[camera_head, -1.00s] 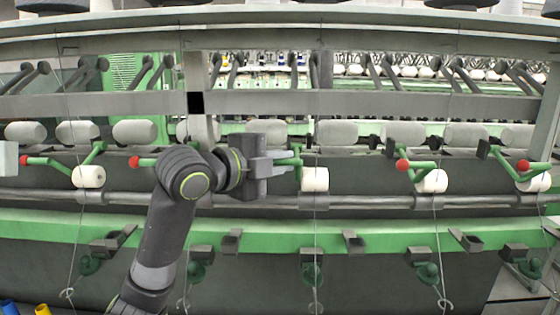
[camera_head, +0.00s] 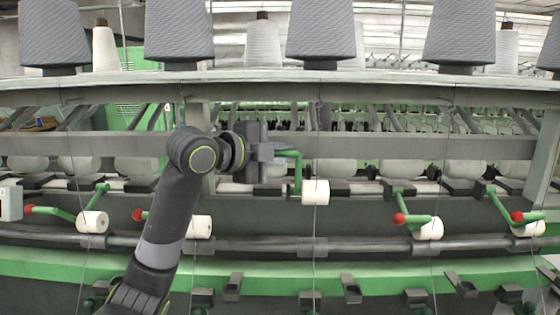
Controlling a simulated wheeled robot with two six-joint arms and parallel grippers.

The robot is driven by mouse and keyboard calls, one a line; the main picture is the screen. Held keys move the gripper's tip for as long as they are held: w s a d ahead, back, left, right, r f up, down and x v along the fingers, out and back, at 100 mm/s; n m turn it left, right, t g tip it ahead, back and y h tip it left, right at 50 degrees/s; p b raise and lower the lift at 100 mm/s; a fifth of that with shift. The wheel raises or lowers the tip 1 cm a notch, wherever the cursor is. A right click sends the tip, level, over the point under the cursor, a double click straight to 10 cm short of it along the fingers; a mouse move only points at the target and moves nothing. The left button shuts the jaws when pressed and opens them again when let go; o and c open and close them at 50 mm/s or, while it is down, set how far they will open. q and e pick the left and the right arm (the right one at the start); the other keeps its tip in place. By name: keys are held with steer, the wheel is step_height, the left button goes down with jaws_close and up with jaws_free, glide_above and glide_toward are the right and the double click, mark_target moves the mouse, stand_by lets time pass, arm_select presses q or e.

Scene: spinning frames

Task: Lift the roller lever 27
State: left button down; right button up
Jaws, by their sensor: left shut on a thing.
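The held roller lever (camera_head: 297,172) is a green bent arm with a white roller (camera_head: 315,192) at its lower right end. My left gripper (camera_head: 274,152) is shut on the upper left end of this lever. The lever's end knob is hidden inside the jaws. This white roller sits higher than the neighbouring rollers and is clear of the grey bar below it. My right gripper is not in view.
Neighbouring levers with red knobs and white rollers are at the left (camera_head: 92,222), behind my arm (camera_head: 199,227), and at the right (camera_head: 428,229). A grey bar (camera_head: 360,245) runs below. Large grey yarn cones (camera_head: 320,30) stand on the top shelf.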

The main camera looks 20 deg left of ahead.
arm_select(q)
steer(key=shift+w+a+r, duration=0.2)
steer(key=shift+w+r, duration=0.4)
steer(key=shift+w, duration=0.1)
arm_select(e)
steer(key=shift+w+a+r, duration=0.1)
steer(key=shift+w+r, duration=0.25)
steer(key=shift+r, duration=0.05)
arm_select(q)
steer(key=shift+r+p, duration=0.15)
steer(key=shift+p, duration=0.15)
steer(key=c, duration=1.6)
jaws_free()
steer(key=shift+o, duration=0.8)
steer(key=shift+w+d, duration=0.15)
steer(key=shift+w, duration=0.1)
steer(key=shift+f, duration=0.2)
steer(key=shift+s, duration=0.1)
